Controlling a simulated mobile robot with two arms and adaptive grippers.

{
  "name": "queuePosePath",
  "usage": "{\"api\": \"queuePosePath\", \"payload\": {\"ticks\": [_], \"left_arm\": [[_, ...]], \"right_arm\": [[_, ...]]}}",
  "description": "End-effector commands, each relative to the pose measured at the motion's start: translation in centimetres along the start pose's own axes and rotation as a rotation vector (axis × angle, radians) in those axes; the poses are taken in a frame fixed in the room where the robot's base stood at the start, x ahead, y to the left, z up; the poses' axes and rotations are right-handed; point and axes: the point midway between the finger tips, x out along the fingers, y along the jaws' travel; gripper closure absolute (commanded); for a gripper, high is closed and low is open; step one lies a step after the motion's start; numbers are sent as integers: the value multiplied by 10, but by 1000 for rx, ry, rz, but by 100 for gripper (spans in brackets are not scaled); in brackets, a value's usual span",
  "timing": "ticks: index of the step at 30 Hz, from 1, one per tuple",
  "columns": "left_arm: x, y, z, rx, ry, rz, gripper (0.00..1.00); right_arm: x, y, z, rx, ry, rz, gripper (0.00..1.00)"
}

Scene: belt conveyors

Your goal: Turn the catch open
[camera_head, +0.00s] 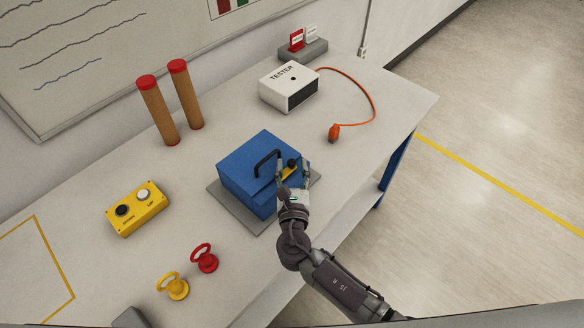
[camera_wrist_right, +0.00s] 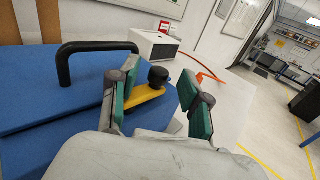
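The blue box (camera_head: 262,158) has a black bar handle (camera_head: 264,160) on its lid. The catch is a yellow lever (camera_wrist_right: 143,97) with a black knob (camera_wrist_right: 158,77), at the box's right side; the head view shows it partly covered by my gripper. My right gripper (camera_head: 293,168) is at the catch with its fingers apart. In the right wrist view, the knob stands between the two fingers (camera_wrist_right: 155,90). The left finger overlaps the lever in the picture; I cannot tell whether it touches. The right finger is clear of the knob. My left gripper is not in view.
The box stands on a grey plate (camera_head: 238,212). A white tester (camera_head: 289,85) with an orange cable and plug (camera_head: 333,132) is behind. Two brown cylinders (camera_head: 158,112), a yellow button box (camera_head: 137,208), and red (camera_head: 205,260) and yellow (camera_head: 173,288) ring-handled pieces are to the left.

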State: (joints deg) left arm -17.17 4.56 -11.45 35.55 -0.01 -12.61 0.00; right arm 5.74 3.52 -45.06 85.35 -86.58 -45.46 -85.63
Motion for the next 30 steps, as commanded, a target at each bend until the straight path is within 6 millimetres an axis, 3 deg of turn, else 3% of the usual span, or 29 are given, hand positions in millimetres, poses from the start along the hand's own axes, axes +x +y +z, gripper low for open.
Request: {"api": "queuePosePath", "payload": {"ticks": [8, 21, 30], "left_arm": [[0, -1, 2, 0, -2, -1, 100], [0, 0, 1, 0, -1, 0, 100], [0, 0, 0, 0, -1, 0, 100]], "right_arm": [[-9, 0, -2, 0, 3, 2, 53], [-95, 0, -1, 1, 4, 1, 53], [-120, 0, 0, 0, 1, 0, 53]]}}
